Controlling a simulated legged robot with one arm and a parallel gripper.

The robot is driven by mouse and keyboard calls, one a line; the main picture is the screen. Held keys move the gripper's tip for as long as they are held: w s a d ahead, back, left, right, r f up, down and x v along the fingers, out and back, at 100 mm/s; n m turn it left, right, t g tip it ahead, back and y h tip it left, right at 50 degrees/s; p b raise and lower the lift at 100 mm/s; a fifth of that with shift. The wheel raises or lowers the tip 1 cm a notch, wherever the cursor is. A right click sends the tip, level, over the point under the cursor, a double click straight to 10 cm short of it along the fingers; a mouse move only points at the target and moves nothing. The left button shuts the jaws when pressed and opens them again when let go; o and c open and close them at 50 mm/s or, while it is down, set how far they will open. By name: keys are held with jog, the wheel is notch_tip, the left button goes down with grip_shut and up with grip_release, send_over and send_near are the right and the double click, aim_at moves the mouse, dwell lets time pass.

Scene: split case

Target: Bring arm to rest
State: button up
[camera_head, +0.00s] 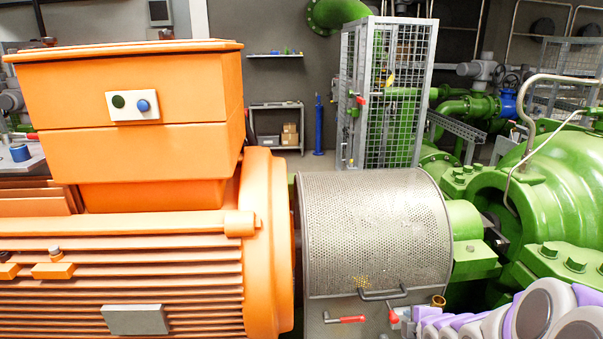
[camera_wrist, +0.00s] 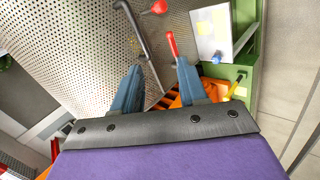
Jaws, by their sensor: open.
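My gripper (camera_wrist: 159,65) shows in the wrist view as two blue fingers, apart from each other with nothing held between them. The fingertips point towards a perforated metal guard (camera_wrist: 85,50) with a dark bar handle (camera_wrist: 133,32). A red-handled lever (camera_wrist: 172,46) shows just past the right fingertip; I cannot tell its exact distance. In the head view, my grey and purple arm is at the bottom right and the gripper itself cannot be made out. The guard (camera_head: 375,230) sits closed over the coupling, with its handle (camera_head: 382,295) low on the front.
A large orange motor (camera_head: 120,260) fills the left. A green pump casing (camera_head: 560,190) stands at the right, close to my arm. A red-handled lever (camera_head: 346,319) lies below the guard. A mesh cage (camera_head: 395,95) and a shelf (camera_head: 276,105) stand behind.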

jog(key=s+a+r+m+g, duration=0.2)
jog(key=s+a+m+g, duration=0.1)
jog(key=s, duration=0.7)
jog(key=s+a+r+m+g, duration=0.2)
jog(key=s+a+m+g, duration=0.2)
jog(key=s, duration=0.6)
jog(key=s+a+r+m+g, duration=0.2)
jog(key=s+a+m+g, duration=0.1)
jog(key=s+a+m, duration=0.4)
jog(key=s+m, duration=0.2)
jog(key=s, duration=0.2)
jog(key=shift+a+g, duration=0.15)
jog(key=shift+g, duration=0.25)
